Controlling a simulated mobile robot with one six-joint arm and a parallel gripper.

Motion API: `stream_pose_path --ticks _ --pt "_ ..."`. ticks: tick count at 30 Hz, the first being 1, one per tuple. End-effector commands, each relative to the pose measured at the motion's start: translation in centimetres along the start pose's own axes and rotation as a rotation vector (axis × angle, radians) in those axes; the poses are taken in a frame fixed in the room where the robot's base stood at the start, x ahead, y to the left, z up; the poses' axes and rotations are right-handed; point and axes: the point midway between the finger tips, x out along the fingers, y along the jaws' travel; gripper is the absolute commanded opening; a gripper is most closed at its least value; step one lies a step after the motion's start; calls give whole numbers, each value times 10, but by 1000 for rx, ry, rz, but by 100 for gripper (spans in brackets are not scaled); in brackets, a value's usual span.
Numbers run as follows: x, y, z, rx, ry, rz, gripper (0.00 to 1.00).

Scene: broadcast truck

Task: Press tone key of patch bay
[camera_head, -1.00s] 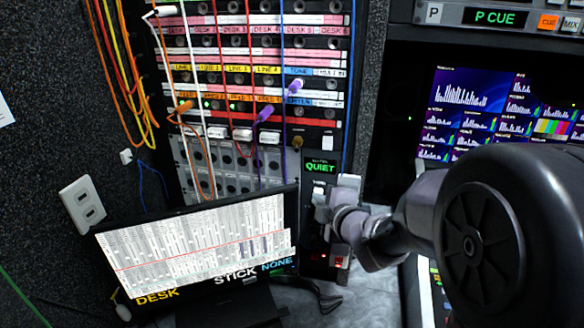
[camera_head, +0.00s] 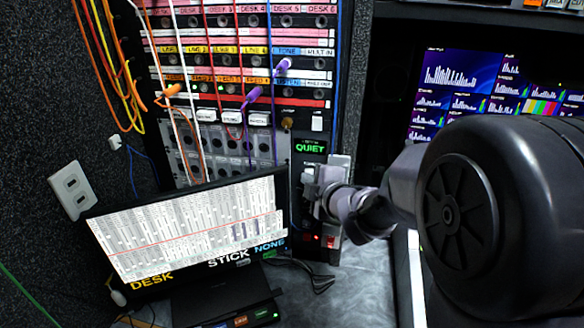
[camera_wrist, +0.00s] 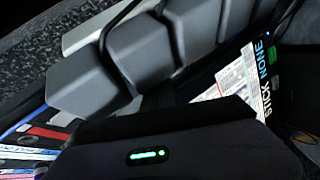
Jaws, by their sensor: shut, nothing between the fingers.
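The patch bay (camera_head: 240,85) stands at the back, with rows of labelled jacks and coloured cables. At its lower right, a narrow dark panel carries a lit green QUIET display (camera_head: 311,148). My gripper (camera_head: 314,186) is shut and empty, just below that display and in front of the panel. It hides the part of the panel under the display, so I cannot make out the tone key or tell whether the fingers touch anything. In the wrist view, the grey blocks of my gripper (camera_wrist: 110,68) fill the upper left, with jack strips (camera_wrist: 40,140) blurred beyond them.
A monitor (camera_head: 190,228) stands close left of my gripper and also shows in the wrist view (camera_wrist: 240,78). A red-lit button (camera_head: 331,241) sits low on the panel. Loose black cables (camera_head: 300,270) lie on the desk. A larger screen (camera_head: 470,90) is behind my arm.

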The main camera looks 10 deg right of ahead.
Motion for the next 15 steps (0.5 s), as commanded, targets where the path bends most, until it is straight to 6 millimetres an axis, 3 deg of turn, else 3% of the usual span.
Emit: stream_pose_path --ticks 15 --pt "6 8 9 18 -15 7 0"
